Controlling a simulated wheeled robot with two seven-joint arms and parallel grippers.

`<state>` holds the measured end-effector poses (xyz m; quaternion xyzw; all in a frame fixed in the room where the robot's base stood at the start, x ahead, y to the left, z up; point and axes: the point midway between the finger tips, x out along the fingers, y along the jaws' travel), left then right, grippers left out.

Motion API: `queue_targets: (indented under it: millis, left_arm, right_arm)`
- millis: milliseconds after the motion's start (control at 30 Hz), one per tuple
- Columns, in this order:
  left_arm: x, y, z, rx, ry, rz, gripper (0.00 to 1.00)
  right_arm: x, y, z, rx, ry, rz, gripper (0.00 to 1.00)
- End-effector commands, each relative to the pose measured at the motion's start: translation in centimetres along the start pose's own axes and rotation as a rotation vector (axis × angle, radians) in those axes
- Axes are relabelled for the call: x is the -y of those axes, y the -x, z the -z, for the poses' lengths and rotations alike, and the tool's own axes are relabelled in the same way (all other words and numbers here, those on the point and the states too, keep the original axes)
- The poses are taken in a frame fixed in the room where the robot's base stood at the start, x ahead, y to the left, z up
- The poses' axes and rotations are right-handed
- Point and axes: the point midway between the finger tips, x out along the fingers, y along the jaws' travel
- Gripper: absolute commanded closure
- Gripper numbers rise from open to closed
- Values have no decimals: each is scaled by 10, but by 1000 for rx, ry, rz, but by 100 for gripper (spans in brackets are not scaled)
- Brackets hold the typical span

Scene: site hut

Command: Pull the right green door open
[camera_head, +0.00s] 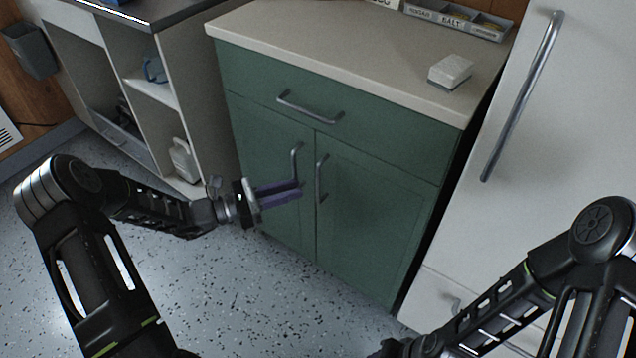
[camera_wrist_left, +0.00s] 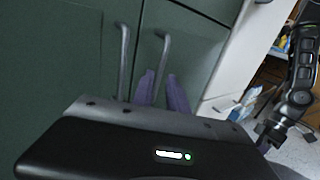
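The green cabinet has two lower doors. The right green door (camera_head: 368,215) is closed, with a vertical grey bar handle (camera_head: 320,180) near its left edge. The left green door (camera_head: 262,150) is also closed, and its handle (camera_head: 297,165) is beside the other. My left gripper (camera_head: 300,190) is open, its two purple fingers pointing at the doors just left of the right handle. In the left wrist view the right handle (camera_wrist_left: 164,52) lines up between the fingertips (camera_wrist_left: 162,88); touching cannot be told. My right arm (camera_head: 500,295) is at lower right; its fingers cannot be made out.
A green drawer (camera_head: 330,115) with a bar handle sits above the doors, under a pale worktop (camera_head: 340,45) holding a white box (camera_head: 450,71). A white tall unit (camera_head: 570,150) with a long handle stands right. Open shelves (camera_head: 150,85) stand left. The speckled floor in front is clear.

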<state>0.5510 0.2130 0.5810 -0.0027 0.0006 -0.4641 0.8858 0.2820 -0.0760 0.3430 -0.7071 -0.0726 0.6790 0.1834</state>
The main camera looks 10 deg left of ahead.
Motion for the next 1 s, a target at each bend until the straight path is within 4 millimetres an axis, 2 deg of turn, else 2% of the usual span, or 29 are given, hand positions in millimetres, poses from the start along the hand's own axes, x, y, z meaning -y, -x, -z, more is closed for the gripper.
queue_targets:
  millis: [400,500,833,1000]
  left_arm:
    - [2,-59,2,1,-1,5,81]
    - [1,-69,2,-1,-1,2,81]
    - [1,-74,1,-1,0,2,81]
    - [1,-74,1,-1,0,2,94]
  right_arm:
    - [-7,-10,3,-7,-4,-4,64]
    - [-8,-12,4,-9,-5,-4,64]
    - [-8,-12,4,-9,-6,-5,64]
    - [-8,-12,4,-9,-6,-5,64]
